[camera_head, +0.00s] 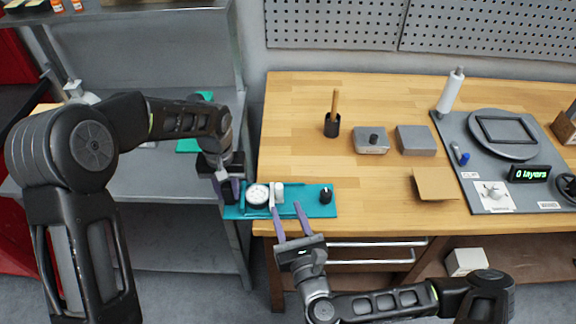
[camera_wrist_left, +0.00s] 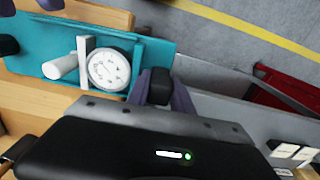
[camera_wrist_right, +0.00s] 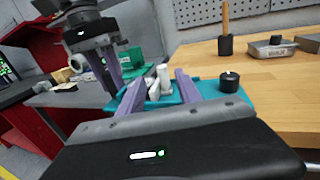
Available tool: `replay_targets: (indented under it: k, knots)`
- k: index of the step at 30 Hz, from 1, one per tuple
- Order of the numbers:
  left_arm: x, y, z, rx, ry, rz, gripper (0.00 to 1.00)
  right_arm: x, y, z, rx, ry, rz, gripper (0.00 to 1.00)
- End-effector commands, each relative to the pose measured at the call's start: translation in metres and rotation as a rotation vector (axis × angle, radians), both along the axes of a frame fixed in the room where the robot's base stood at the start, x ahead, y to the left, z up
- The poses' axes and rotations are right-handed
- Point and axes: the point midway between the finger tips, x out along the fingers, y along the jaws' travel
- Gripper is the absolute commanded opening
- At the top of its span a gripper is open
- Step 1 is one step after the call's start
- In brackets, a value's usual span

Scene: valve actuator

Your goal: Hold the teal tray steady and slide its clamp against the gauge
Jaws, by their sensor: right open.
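The teal tray (camera_head: 306,209) lies at the table's front left corner, its left part overhanging the table. It carries a round white gauge (camera_head: 258,195), a white clamp (camera_head: 278,190) just right of it, and a black knob (camera_head: 326,195) near the right end. In the left wrist view the clamp's plate (camera_wrist_left: 84,58) stands very close to the gauge (camera_wrist_left: 108,70); I cannot tell if they touch. My left gripper (camera_head: 226,190) is shut around a black grip (camera_wrist_left: 160,86) at the tray's left end. My right gripper (camera_head: 286,207) is open, its fingers either side of the clamp (camera_wrist_right: 163,78), apparently not gripping.
A grey shelf (camera_head: 165,185) stands left of the table, with a gap between. A cardboard piece (camera_head: 434,185) and a grey mat (camera_head: 450,135) lie to the right.

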Motion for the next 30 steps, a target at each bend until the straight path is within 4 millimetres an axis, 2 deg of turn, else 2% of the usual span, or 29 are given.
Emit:
replay_targets:
  k: [1,8,19,23,30]
  knots:
    - [-0.002,0.0,-0.002,0.001,0.005,-0.001,0.31,0.0,0.0,-0.001,0.0,0.0,0.0,0.41]
    - [0.0,0.0,0.0,0.0,-0.001,0.001,0.5,0.0,0.0,0.0,0.0,0.0,0.0,0.41]
    - [0.002,0.0,0.006,-0.001,-0.006,0.001,0.51,0.0,0.0,0.0,0.0,0.0,0.0,0.41]
    - [0.002,0.0,0.019,-0.001,-0.007,0.001,0.51,0.0,0.0,0.0,0.0,0.0,0.0,0.41]
    - [0.002,0.0,0.064,-0.002,-0.008,0.001,0.51,0.0,0.0,0.0,0.0,0.0,0.0,0.41]
